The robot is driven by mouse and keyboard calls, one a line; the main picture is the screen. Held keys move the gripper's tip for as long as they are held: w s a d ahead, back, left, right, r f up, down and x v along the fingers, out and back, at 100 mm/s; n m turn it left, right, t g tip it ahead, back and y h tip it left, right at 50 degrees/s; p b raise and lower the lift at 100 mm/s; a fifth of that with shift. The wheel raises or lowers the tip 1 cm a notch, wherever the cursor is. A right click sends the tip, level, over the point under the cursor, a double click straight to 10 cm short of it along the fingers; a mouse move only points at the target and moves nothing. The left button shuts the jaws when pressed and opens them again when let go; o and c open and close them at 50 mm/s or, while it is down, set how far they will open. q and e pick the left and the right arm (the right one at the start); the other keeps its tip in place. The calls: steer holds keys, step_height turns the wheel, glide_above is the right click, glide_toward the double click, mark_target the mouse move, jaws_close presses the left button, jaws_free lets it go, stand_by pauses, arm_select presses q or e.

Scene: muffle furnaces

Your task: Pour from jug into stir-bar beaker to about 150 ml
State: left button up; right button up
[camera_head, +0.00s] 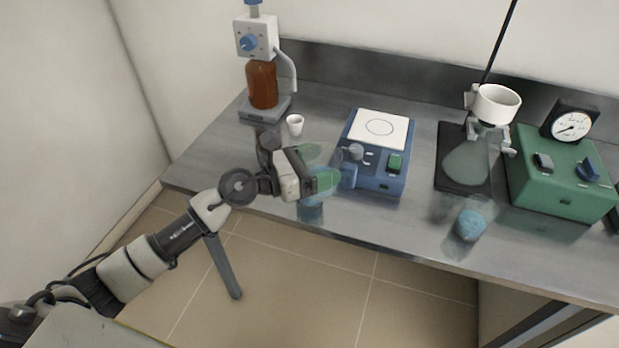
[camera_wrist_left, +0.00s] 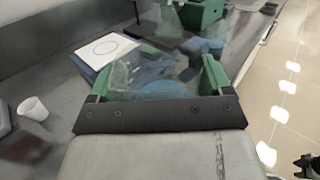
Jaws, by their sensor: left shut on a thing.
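My left gripper (camera_head: 322,168), with green finger pads, is shut on a clear vessel (camera_head: 312,192) with blue liquid at the bench's front edge. In the left wrist view this clear vessel (camera_wrist_left: 150,75) sits between the pads, with blue liquid low in it. It looks roughly upright; I cannot tell whether it touches the bench. A second clear vessel with blue contents (camera_head: 470,222) stands on the bench at the right, apart from the gripper. I cannot tell which is the jug and which the stir-bar beaker; no stir bar shows.
A blue stirrer with a bare white plate (camera_head: 380,128) stands right of the gripper. A small white cup (camera_head: 295,125) and a brown dispenser bottle (camera_head: 262,85) are behind left. A filter flask (camera_head: 466,163) on a stand and a green pump box (camera_head: 560,175) are at right.

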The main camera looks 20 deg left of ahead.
arm_select(q)
steer(key=shift+r, duration=0.15)
step_height(320, 180, up, 5)
steer(key=p, duration=0.5)
stand_by(0.5)
